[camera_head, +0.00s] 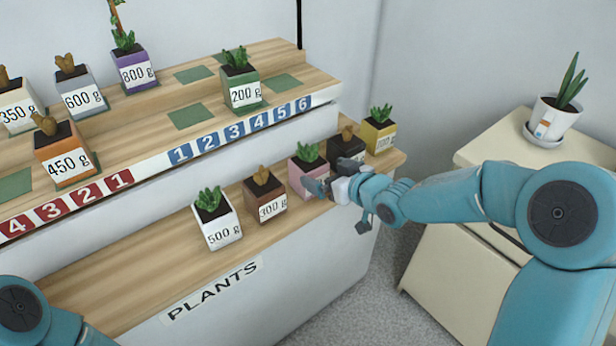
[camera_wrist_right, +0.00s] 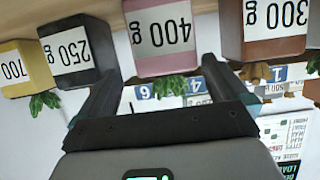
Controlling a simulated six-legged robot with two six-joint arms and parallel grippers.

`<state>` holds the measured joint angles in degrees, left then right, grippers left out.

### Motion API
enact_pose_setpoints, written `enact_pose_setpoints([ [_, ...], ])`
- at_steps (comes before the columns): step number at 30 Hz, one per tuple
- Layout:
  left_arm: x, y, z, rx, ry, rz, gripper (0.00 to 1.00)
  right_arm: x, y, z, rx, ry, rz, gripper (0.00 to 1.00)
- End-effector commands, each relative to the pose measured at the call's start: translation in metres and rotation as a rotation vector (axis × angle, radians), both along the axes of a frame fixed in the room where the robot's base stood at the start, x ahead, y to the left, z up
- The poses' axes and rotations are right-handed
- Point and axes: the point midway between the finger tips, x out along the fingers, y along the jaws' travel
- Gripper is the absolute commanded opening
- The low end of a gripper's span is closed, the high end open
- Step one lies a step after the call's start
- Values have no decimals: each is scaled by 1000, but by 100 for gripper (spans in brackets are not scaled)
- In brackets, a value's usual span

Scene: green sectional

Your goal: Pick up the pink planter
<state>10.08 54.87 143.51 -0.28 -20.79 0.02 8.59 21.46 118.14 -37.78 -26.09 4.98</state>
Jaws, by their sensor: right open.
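The pink planter (camera_head: 297,172) with a green succulent stands on the lower shelf, partly hidden behind my right gripper (camera_head: 330,178). In the right wrist view, which is upside down, the pink planter (camera_wrist_right: 160,58) shows its 400 g label. There my right gripper (camera_wrist_right: 164,72) is open, with its two fingers apart and pointing at the planter. The planter lines up with the gap between them. I cannot tell whether a finger touches it. Of my left arm only a part shows at the bottom left; its gripper is out of view.
Close neighbours are the brown 300 g planter (camera_head: 264,192) on the left and the black planter (camera_head: 346,146) on the right. The yellow planter (camera_head: 378,133) stands at the shelf's right end, the white 500 g planter (camera_head: 219,230) farther left. More planters stand on the upper shelf (camera_head: 277,62).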

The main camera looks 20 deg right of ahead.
Motion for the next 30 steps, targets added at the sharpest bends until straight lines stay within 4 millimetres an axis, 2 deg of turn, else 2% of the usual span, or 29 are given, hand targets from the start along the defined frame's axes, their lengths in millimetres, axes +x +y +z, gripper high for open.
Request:
enact_pose_setpoints([
  [8,0,0,-3,0,0,0,100,24,13,-11,2,1,1,100],
  [15,0,0,-4,0,0,0,100,55,28,-24,1,0,2,100],
  [24,0,0,-4,0,0,0,100,60,29,-25,1,0,1,100],
  [30,0,0,-4,0,0,0,100,59,28,-25,1,0,0,37],
])
